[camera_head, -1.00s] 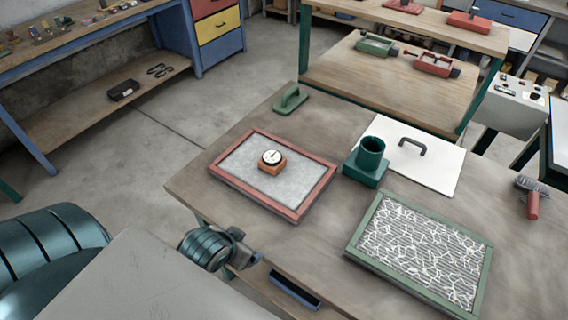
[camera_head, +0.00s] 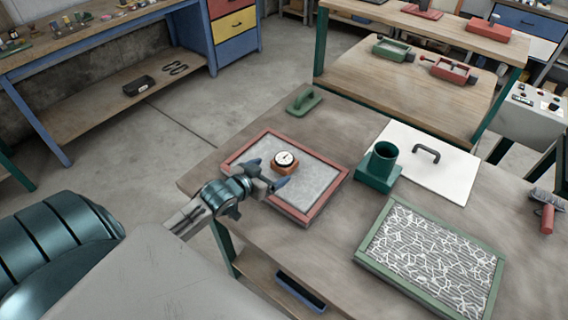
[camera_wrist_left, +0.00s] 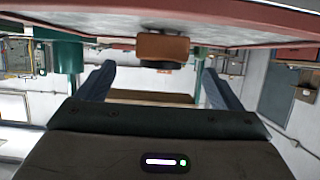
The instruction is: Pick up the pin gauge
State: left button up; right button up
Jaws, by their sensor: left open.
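The pin gauge, an orange block with a round white dial (camera_head: 285,160), sits on the grey panel in the red frame (camera_head: 331,182). My left gripper (camera_head: 269,176) is open over the near left part of the framed panel, just short of the gauge. In the left wrist view the gauge's orange block (camera_wrist_left: 162,47) shows between the two spread fingers (camera_wrist_left: 152,88), a little beyond them. I cannot tell whether the gripper touches it. My right gripper is not in view.
A green cup holder (camera_head: 380,165) stands right of the red frame, by a white board (camera_head: 455,175) with a dark handle. A green-framed fibre panel (camera_head: 366,245) lies at the front right. A green float (camera_head: 304,101) lies behind the red frame.

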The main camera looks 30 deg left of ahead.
aim_at(279, 166)
pick_arm(q)
jog(key=x, duration=0.3)
jog(key=shift+w+d, duration=0.1)
jog(key=shift+w+f+p, duration=0.15)
jog(key=shift+w+p, duration=0.4)
jog(key=shift+p, duration=0.1)
jog(key=p+x, duration=0.1)
jog(key=x, duration=0.2)
jog(key=shift+w+f, duration=0.35)
jog(key=shift+w, duration=0.1)
jog(key=c, duration=1.3)
jog(key=shift+r, duration=0.1)
